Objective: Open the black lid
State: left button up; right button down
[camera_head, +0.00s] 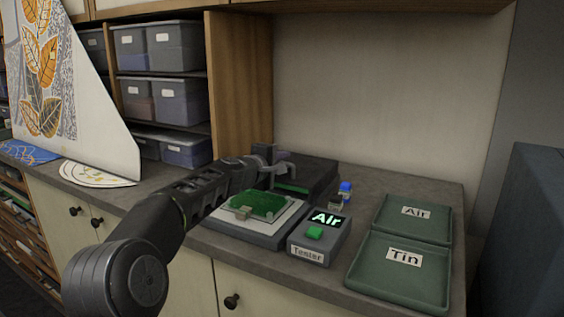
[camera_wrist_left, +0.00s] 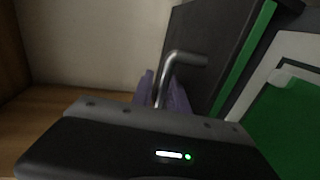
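The black lid (camera_head: 309,172) is at the back of a grey device, behind a green piece (camera_head: 258,203) on a white plate. A green strip shows along the lid's edge. In the left wrist view the lid (camera_wrist_left: 212,45) is a dark panel with a bent metal handle (camera_wrist_left: 188,57). My left gripper (camera_head: 268,160) is at the lid's handle. Its purple fingers (camera_wrist_left: 162,92) lie close on both sides of the bar and look shut on it. How far the lid is raised is hard to tell. My right gripper is not in view.
A tester (camera_head: 318,238) with a lit "Air" display stands right of the device. Green trays labelled Air (camera_head: 436,228) and Tin (camera_head: 431,289) lie farther right. A small blue-capped bottle (camera_head: 345,190) stands behind the tester. A wooden shelf side (camera_head: 240,100) rises behind my arm.

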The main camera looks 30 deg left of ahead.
pick_arm(q)
jog(key=shift+s, duration=0.15)
jog(key=shift+s, duration=0.25)
jog(key=s, duration=0.2)
jog(key=s+r+b, duration=0.1)
jog(key=s, duration=0.1)
jog(key=s+b, duration=0.1)
jog(key=s, duration=0.2)
jog(key=shift+d+r, duration=0.1)
jog(key=shift+r, duration=0.15)
